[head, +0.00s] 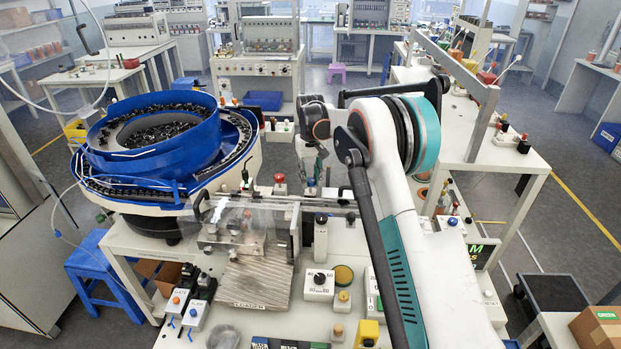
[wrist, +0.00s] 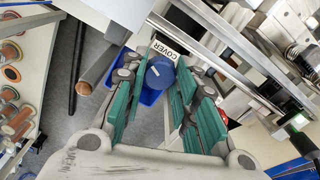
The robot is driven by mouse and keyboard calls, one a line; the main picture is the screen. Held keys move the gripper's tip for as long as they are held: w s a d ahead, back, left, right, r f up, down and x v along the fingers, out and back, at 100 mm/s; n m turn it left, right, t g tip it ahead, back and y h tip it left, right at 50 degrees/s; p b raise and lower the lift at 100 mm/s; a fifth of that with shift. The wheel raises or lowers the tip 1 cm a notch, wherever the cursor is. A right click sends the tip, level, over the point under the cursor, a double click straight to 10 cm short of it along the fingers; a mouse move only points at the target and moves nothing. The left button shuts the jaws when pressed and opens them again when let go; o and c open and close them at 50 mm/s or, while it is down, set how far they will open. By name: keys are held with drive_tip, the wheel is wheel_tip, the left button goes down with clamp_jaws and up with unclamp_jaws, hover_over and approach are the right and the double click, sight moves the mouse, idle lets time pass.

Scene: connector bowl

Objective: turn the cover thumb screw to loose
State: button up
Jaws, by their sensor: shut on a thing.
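The cover thumb screw (wrist: 160,74) shows in the wrist view as a round blue knob beside a white label (wrist: 164,50) reading COVER. My gripper (wrist: 163,62) has its green-padded fingers on either side of this knob and is shut on it. The fingers hide part of the knob's sides, and I cannot tell how far it is turned. In the head view my gripper (head: 311,165) points down over the machine table, right of the clear cover (head: 230,222). It is small there, partly behind my arm.
A blue bowl feeder (head: 155,140) full of dark connectors stands left of the clear cover. A red button (head: 280,180) stands just left of my gripper. A dial box (head: 319,284) sits nearer on the table. Metal rails (wrist: 225,35) run close by in the wrist view.

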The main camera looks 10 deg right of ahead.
drive_tip(key=n, duration=0.6)
drive_tip(key=shift+n, duration=0.3)
drive_tip(key=n, duration=0.5)
drive_tip(key=shift+b, duration=0.3)
drive_tip(key=n, duration=0.5)
drive_tip(key=shift+n, duration=0.4)
drive_tip(key=n, duration=0.5)
drive_tip(key=shift+n, duration=0.3)
drive_tip(key=o, duration=1.1)
